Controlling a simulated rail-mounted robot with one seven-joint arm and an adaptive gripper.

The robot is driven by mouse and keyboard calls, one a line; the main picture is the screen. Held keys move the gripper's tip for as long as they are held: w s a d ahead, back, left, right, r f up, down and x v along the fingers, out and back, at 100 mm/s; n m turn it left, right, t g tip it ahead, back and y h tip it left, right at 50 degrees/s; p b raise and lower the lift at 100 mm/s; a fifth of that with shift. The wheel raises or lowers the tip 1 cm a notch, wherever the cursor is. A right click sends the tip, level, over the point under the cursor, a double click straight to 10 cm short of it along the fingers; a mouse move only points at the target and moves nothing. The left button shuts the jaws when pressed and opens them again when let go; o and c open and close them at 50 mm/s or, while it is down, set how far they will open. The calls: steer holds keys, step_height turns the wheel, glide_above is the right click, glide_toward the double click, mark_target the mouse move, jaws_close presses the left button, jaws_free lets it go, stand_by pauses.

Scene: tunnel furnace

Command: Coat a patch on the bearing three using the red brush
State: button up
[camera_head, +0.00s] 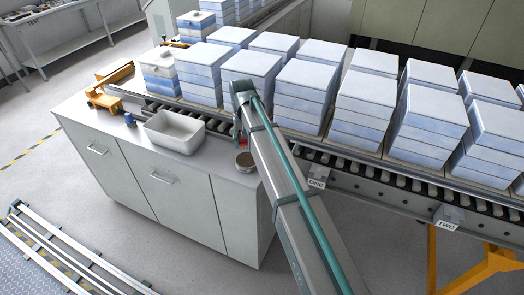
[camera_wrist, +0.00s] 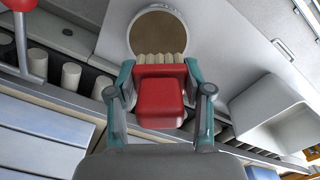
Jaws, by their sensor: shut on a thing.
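My gripper (camera_wrist: 160,75) is shut on the red brush (camera_wrist: 158,97), with one finger on each side of its red block. The brush's pale bristles (camera_wrist: 160,59) point towards a round tin (camera_wrist: 160,28) with a brownish inside. The bristles overlap the tin's near rim in the wrist view; I cannot tell if they touch its contents. In the head view the tin (camera_head: 244,162) stands on the bench end, just below a sliver of red brush (camera_head: 237,136) mostly hidden by my arm. Conveyor side labels include ONE (camera_head: 317,183) and another unclear one (camera_head: 447,224). I cannot identify bearing three.
A white tub (camera_head: 174,131) stands on the cabinet top (camera_head: 100,104), left of the tin. An orange fixture (camera_head: 107,97) is farther left. Stacks of blue-white blocks (camera_head: 360,95) fill the roller conveyor (camera_head: 380,182). A red knob (camera_wrist: 18,5) shows in the wrist view's corner.

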mark_target(247, 160)
steer(key=shift+w+d+f+m, duration=0.2)
steer(key=shift+f+m, duration=0.05)
steer(key=shift+m, duration=0.05)
steer(key=shift+f+b, duration=1.65)
steer(key=shift+f, duration=1.2)
steer(key=shift+s+f, duration=0.1)
steer(key=shift+f, duration=0.45)
steer(key=shift+r, duration=0.1)
steer(key=shift+r+p, duration=1.9)
steer(key=shift+r, duration=1.55)
steer(key=shift+a, duration=0.1)
